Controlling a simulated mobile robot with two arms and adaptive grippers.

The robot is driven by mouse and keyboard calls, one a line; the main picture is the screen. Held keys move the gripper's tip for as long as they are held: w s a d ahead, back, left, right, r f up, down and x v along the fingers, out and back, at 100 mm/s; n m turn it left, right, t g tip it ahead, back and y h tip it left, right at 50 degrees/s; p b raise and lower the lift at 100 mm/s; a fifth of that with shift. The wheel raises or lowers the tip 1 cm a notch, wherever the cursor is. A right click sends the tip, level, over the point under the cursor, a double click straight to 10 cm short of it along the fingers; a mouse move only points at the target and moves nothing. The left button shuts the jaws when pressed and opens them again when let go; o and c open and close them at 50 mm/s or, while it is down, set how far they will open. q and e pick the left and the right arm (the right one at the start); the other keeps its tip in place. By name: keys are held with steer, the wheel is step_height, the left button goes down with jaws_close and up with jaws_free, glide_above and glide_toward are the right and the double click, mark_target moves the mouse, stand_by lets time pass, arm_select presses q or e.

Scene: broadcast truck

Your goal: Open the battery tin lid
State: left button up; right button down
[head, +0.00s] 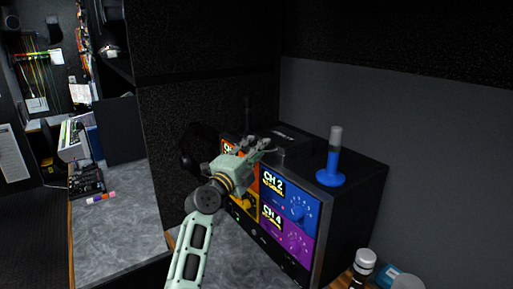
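A small dark box (296,150), which looks like the battery tin, sits on top of the black equipment case with the colored CH panels. Faint pale lettering shows on its upper face. It is too dark to tell how its lid stands. My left gripper (266,147) is over the top front edge of the case, with its fingers close to the left side of the tin. I cannot tell whether they touch it. The fingers are small and overlap, so their opening is unclear. My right gripper is out of view.
A blue stand with a grey-topped tube (330,165) stands on the case (350,200), right of the tin. Dark headphones (193,150) hang behind my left arm. A black bottle with a white cap (362,266) is at the lower right. The grey counter (120,225) at left is mostly clear.

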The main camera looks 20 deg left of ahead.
arm_select(q)
steer(key=shift+w, duration=0.1)
jaws_close()
steer(key=shift+f, duration=0.1)
stand_by(0.5)
